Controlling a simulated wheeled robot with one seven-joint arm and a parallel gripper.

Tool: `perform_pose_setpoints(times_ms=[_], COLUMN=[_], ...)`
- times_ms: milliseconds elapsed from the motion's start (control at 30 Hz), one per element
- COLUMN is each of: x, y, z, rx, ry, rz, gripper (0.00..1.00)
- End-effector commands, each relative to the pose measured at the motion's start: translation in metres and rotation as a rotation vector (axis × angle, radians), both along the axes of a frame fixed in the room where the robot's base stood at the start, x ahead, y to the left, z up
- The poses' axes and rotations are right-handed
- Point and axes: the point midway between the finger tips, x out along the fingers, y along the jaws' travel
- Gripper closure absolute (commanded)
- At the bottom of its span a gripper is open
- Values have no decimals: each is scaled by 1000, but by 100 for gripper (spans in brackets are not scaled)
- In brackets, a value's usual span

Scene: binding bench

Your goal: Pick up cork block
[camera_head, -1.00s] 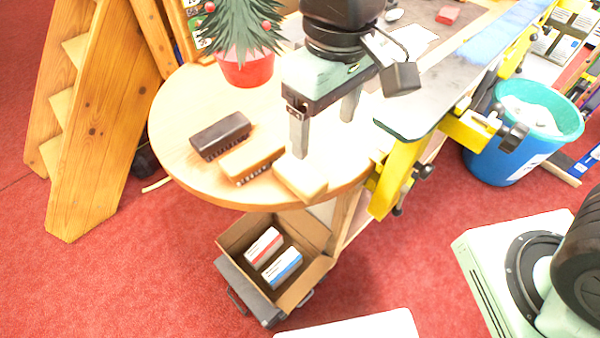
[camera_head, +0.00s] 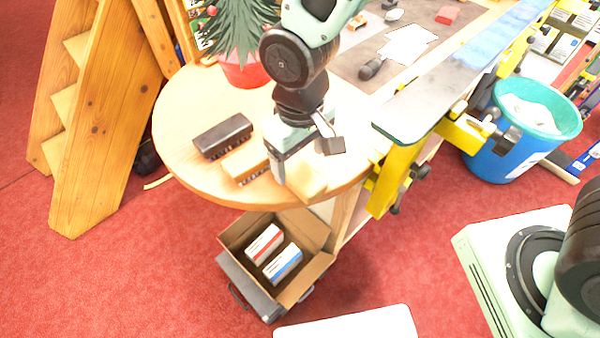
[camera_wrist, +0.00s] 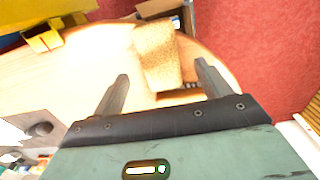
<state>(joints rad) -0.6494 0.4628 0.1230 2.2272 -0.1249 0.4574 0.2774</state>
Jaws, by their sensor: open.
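The cork block (camera_head: 306,181) is a pale tan block lying near the front edge of the round wooden table (camera_head: 185,105). In the wrist view the cork block (camera_wrist: 157,52) shows speckled, with its near end close to the fingertips. My gripper (camera_head: 288,176) is low over the table at the block, pointing down. In the wrist view my gripper (camera_wrist: 161,72) is open, with one finger to each side of the block's near part. In the head view the gripper partly hides the block. I cannot tell whether a finger touches it.
A wooden brush (camera_head: 246,160) lies just left of the block, and a dark brush (camera_head: 222,137) beyond it. A red plant pot (camera_head: 243,73) stands behind. A yellow clamp (camera_head: 398,178) is close on the right. An open cardboard box (camera_head: 240,232) with two small cartons is below the table edge.

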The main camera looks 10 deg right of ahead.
Motion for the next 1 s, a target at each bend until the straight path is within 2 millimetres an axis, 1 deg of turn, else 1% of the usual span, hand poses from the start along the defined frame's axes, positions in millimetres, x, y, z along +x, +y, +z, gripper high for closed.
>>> perform_pose_setpoints(times_ms=[133, 400, 500, 767, 800, 867, 900, 933, 967, 1000], x=[0, 1, 1, 1, 1, 1, 1, 1, 1, 1], y=[0, 0, 0, 0, 0, 0, 0, 0, 0, 0], z=[-9, -43, -50, -53, -53, -53, -53, -53, -53, -53], rx=[-2, -3, -3, 0, 0, 0, 0, 0, 0, 0], ry=[2, 3, 1, -1, -1, -1, -1, -1, -1, -1], rz=[-1, 1, 0, -1, -1, -1, -1, -1, -1, -1], gripper=[24, 24, 24, 24, 29, 46, 57, 65, 72, 72])
